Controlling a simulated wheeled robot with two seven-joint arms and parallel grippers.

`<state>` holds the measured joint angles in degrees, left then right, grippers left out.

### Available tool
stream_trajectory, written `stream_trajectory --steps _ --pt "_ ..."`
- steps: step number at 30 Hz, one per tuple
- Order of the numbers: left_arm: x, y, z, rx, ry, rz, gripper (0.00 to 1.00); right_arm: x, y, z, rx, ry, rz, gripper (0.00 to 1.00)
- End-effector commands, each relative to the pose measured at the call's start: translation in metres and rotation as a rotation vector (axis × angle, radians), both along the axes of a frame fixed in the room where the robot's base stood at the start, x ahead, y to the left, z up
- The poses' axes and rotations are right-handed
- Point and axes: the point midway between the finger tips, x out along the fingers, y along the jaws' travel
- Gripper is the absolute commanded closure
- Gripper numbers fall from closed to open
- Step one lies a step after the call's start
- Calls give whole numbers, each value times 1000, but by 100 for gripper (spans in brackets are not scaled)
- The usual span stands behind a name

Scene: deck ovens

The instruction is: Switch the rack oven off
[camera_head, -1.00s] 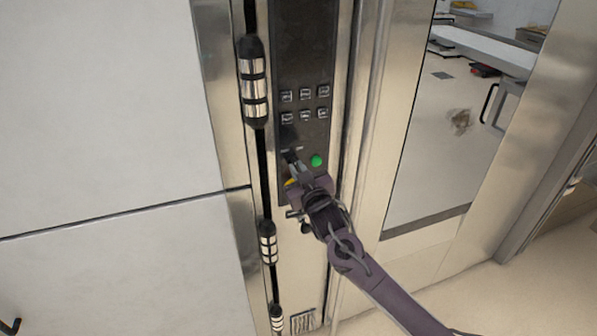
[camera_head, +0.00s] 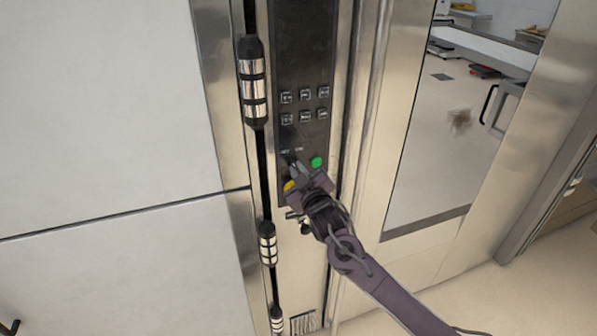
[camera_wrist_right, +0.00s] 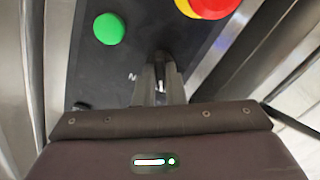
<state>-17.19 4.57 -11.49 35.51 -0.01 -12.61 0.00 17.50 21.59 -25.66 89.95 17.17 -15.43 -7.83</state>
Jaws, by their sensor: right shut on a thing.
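The rack oven's dark control panel (camera_head: 303,60) stands upright in the middle of the head view. My right gripper (camera_head: 293,164) is at its lower part, and its fingers also show in the right wrist view (camera_wrist_right: 158,80). They are shut on a small dark switch knob (camera_wrist_right: 159,58), mostly hidden between them. A round green button (camera_head: 316,162) sits just right of the fingers; it also shows in the right wrist view (camera_wrist_right: 109,29). A red and yellow button (camera_wrist_right: 208,6) is on the other side, its yellow part just visible in the head view (camera_head: 290,186). My left gripper is out of view.
Several small square keys (camera_head: 305,106) sit above the gripper on the panel. Black and metal hinges (camera_head: 253,82) run down the left of the panel, beside a pale wall panel (camera_head: 110,100). A glazed oven door (camera_head: 435,150) is to the right.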

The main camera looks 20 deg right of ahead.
Motion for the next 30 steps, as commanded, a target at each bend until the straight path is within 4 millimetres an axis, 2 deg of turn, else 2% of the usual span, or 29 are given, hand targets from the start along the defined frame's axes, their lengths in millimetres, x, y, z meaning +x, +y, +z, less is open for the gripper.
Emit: stream_trajectory --steps 1,2,7,17,20,30 --pt "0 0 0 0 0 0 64 0 0 0 -2 0 0 100" --pt "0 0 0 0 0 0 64 0 0 0 -2 0 0 89" --pt "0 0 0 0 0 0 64 0 0 0 -1 0 0 68" --pt "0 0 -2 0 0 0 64 -3 0 -1 0 0 0 68" --pt "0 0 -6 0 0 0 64 -13 0 -3 1 1 0 68" --pt "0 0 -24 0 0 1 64 -65 -2 -3 0 1 1 68"
